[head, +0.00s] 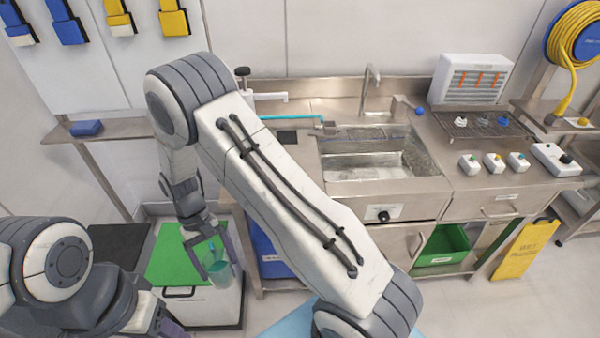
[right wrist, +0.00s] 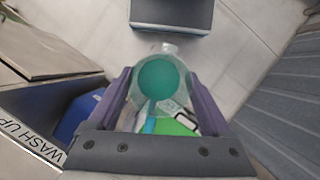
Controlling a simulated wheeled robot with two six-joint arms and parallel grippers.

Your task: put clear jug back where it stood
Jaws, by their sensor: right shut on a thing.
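The clear jug (head: 219,272), tinted teal, is between the fingers of my right gripper (head: 212,262) in the head view. That gripper is shut on it. The jug is in front of a green-topped white unit; whether it touches anything below, I cannot tell. In the right wrist view the jug (right wrist: 160,78) is seen end-on between the two purple fingers of the right gripper (right wrist: 160,95), with a round teal area inside. A purple part of my left gripper (head: 172,328) shows at the bottom edge of the head view; its fingertips are hidden.
The green top (head: 172,262) has a black panel (head: 118,243) to its left. A steel bench with a sink (head: 365,165) stands to the right, with a blue bin (head: 268,254) and a green bin (head: 443,243) below. A small shelf (head: 110,133) is at the left.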

